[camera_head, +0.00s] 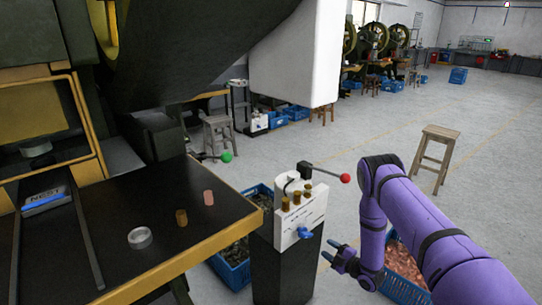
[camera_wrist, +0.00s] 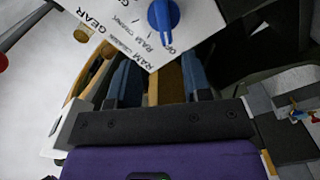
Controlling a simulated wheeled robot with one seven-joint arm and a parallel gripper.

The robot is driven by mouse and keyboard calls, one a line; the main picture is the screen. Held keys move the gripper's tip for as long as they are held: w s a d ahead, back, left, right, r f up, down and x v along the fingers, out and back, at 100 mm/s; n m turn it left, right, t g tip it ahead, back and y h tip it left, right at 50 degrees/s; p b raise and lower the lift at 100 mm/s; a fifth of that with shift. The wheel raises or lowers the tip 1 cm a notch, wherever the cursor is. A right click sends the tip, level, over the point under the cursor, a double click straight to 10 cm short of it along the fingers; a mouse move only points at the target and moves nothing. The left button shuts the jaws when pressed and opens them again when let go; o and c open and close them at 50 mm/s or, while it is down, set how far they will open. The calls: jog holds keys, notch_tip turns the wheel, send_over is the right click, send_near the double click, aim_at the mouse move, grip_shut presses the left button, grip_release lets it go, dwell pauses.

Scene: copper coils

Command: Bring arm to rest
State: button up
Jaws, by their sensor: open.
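My purple arm (camera_head: 425,225) reaches in from the lower right of the head view, bent at the elbow, with its forearm hanging down. My gripper (camera_head: 327,250) is open and empty, its blue fingers pointing left beside the black pedestal (camera_head: 281,275). In the wrist view my gripper (camera_wrist: 160,80) shows two blue-sided fingers spread apart with nothing clearly held between them. The white control box (camera_head: 302,217) stands above and left of the fingers in the head view. Its labelled panel (camera_wrist: 125,22) and blue knob (camera_wrist: 163,16) fill the top of the wrist view.
A lever with a red ball (camera_head: 345,178) sticks out toward my arm. A blue crate of copper-coloured pieces (camera_head: 403,264) lies under my arm. Another blue crate (camera_head: 236,276) is left of the pedestal. A stool (camera_head: 440,133) stands behind; open floor (camera_head: 500,200) lies right.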

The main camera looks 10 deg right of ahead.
jog(key=w+d+r+m+h, duration=0.1)
jog(key=w+r+m+h, duration=0.3)
jog(key=r, duration=0.7)
jog(key=w+d+r+h, duration=0.1)
jog(key=w+r, duration=0.5)
jog(key=r, duration=0.6)
jog(key=s+d+r+m+g+h, duration=0.1)
jog(key=s+r+m+h, duration=0.1)
jog(key=r, duration=0.8)
jog(key=s+d+r+m+g+h, duration=0.1)
jog(key=s+r+m+h, duration=0.2)
jog(key=r, duration=0.7)
jog(key=s+r+m+g+h, duration=0.1)
jog(key=s+r+m+g, duration=0.3)
jog(key=s+r, duration=1.2)
jog(key=s+a+m+g, duration=0.1)
jog(key=s+a+m, duration=0.1)
jog(key=s, duration=1.2)
jog(key=s+a+m+g, duration=0.2)
jog(key=s+m, duration=0.2)
jog(key=s, duration=1)
jog(key=shift+s+r+y, duration=0.25)
jog(key=shift+y, duration=0.05)
jog(key=shift+a, duration=0.1)
